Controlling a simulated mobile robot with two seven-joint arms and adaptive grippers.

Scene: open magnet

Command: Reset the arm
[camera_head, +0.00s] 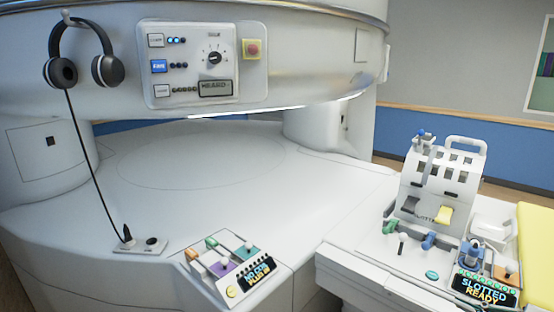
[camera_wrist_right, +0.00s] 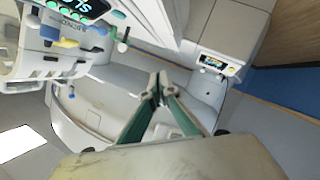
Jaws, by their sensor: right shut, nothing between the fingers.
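My right gripper (camera_wrist_right: 158,88) shows in the right wrist view. Its two dark green fingers come together at the tips, shut with nothing between them. The tips point over open space, apart from the equipment around them. I cannot make out either gripper in the head view, and my left gripper is in neither view.
The white magnet (camera_head: 190,160) fills the head view's left and middle. A control panel (camera_head: 190,62) and headphones (camera_head: 84,55) are on it. A small console (camera_head: 228,268) sits at its front. A side bench (camera_head: 345,262) holds a slotted rack (camera_head: 440,180) and a "SLOTTED READY" display (camera_head: 484,289).

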